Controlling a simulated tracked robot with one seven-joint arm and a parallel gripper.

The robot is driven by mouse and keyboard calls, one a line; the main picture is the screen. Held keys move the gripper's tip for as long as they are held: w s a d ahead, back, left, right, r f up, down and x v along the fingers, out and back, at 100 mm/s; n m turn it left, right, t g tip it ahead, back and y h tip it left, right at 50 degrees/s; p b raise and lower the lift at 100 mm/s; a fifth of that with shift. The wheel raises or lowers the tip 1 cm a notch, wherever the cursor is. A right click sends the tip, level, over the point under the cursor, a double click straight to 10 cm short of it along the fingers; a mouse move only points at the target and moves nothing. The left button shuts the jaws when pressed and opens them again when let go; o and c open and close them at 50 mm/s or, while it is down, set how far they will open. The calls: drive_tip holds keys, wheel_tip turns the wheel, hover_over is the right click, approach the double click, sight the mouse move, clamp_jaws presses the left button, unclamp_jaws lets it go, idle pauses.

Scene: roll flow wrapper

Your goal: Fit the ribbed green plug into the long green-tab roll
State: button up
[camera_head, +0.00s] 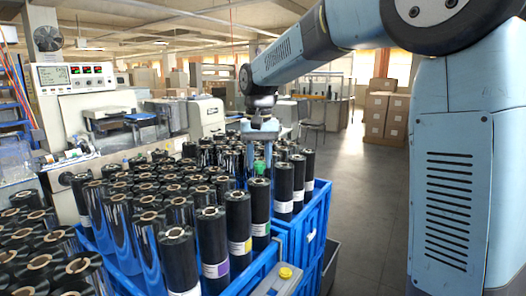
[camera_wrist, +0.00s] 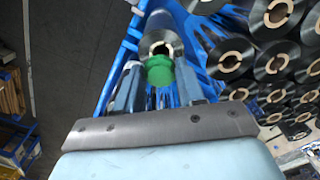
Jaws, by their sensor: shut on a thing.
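The green plug (camera_head: 260,168) is held between the fingers of my gripper (camera_head: 261,138), just above a black roll. In the wrist view the plug (camera_wrist: 160,73) sits between the two fingertips of my gripper (camera_wrist: 159,84). The roll under it (camera_head: 259,207) stands upright at the crate's right side and has a white label with a green tab. Its open core shows in the wrist view, just past the plug, on the roll's top (camera_wrist: 157,30). The plug partly covers the core, and I cannot tell whether its tip touches the roll.
Many upright black rolls (camera_head: 150,222) fill the blue crates (camera_head: 318,205) close around. Neighbouring rolls carry yellow (camera_head: 238,225) and purple (camera_head: 212,245) tabs. A yellow plug (camera_head: 286,272) sits on a grey holder in front. Open floor (camera_head: 365,190) lies to the right.

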sight(259, 162)
drive_tip(key=shift+s+a+f, duration=0.1)
drive_tip(key=shift+f, duration=1.25)
drive_tip(key=shift+f, duration=0.5)
idle(0.6)
drive_tip(key=o, duration=0.7)
drive_tip(key=shift+r, duration=5.45)
